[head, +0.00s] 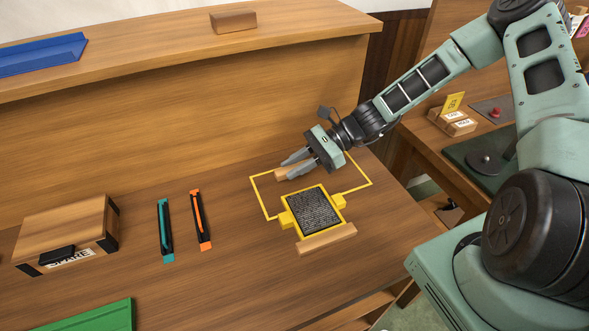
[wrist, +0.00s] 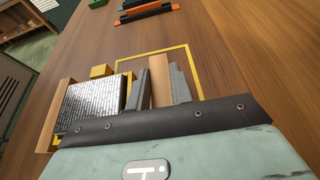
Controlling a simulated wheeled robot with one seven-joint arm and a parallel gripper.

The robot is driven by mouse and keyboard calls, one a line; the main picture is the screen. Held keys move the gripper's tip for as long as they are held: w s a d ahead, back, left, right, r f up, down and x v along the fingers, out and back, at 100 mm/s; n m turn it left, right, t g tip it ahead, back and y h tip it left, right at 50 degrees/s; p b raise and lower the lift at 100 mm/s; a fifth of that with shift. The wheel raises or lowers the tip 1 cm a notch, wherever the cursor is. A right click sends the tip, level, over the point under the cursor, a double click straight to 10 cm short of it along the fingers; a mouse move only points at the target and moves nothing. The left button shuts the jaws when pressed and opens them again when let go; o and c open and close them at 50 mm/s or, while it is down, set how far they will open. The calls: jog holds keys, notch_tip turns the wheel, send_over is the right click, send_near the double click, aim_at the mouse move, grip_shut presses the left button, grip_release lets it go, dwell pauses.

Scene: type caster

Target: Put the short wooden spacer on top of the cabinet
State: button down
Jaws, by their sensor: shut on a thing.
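My gripper (head: 292,165) is shut on a plain wooden bar, which looks like the short wooden spacer (head: 282,175). In the wrist view the spacer (wrist: 160,80) sits between the two grey fingers (wrist: 160,87), its lower end hidden by my gripper. A longer wooden bar (head: 327,239) lies along the block's front side. The cabinet seems to be the raised wooden body at the back, with a broad flat top (head: 160,50).
On the raised top are a blue tray (head: 40,54) and a wooden block (head: 233,21), with clear room between. A box marked SPARE (head: 68,235), a teal holder (head: 164,230), an orange holder (head: 200,220) and a green tray (head: 95,318) are on the worktop.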

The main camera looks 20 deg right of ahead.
jog(key=shift+f, duration=1)
jog(key=shift+f, duration=0.1)
jog(key=c, duration=1.2)
grip_release()
jog(key=shift+c, duration=0.2)
